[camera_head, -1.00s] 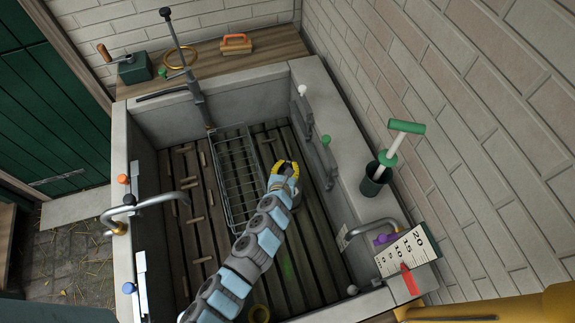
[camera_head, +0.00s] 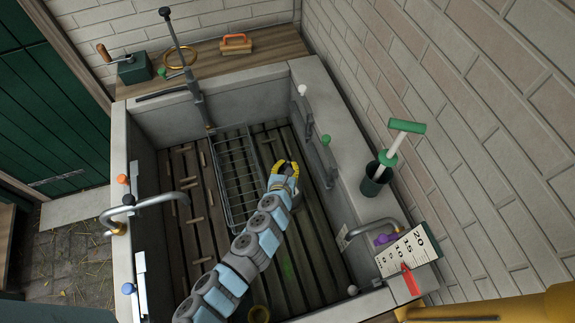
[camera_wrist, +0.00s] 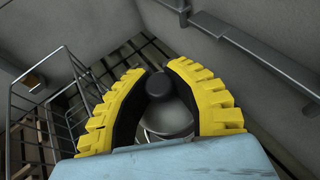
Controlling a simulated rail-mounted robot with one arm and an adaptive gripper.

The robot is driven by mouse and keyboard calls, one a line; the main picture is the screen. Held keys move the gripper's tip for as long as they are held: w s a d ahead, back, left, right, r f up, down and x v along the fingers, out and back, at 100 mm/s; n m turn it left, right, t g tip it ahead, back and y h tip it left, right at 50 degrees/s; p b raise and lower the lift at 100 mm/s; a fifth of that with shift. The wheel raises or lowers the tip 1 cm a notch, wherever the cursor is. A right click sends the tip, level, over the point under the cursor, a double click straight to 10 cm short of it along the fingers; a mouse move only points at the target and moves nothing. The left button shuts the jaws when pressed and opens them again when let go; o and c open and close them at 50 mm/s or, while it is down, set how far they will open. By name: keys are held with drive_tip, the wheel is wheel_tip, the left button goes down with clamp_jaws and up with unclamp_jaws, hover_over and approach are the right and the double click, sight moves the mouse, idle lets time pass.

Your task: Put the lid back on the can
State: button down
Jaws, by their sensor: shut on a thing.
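My gripper (camera_head: 285,168) is down inside the grey stone trough, beside the wire rack. In the wrist view its yellow fingers (camera_wrist: 155,95) are closed around a dark round knob (camera_wrist: 158,86). Below the knob is a shiny grey metal piece, which looks like the lid (camera_wrist: 168,120). My wrist hides its lower part. In the head view a bit of grey metal shows beside the fingers, too small to make out. I cannot tell whether the can is beneath the lid, or whether the lid is seated or held above something.
The wire rack (camera_head: 236,180) stands close to the left of my gripper. The trough's right wall (camera_head: 345,190) carries grey brackets (camera_head: 318,155). Slats (camera_head: 190,235) cover the trough floor. A green-handled tool stands in a dark cup (camera_head: 376,180) on the right rim.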

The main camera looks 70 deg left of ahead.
drive_tip(key=shift+w+a+f+b, duration=0.1)
drive_tip(key=shift+a+f+b, duration=0.1)
drive_tip(key=shift+f+b, duration=0.7)
drive_tip(key=shift+f, duration=0.15)
drive_tip(key=shift+f+b, duration=0.55)
drive_tip(key=shift+f, duration=0.1)
drive_tip(key=shift+f, duration=0.15)
drive_tip(key=shift+f+b, duration=0.25)
drive_tip(key=shift+b, duration=0.15)
idle(0.4)
drive_tip(key=c, duration=1)
unclamp_jaws()
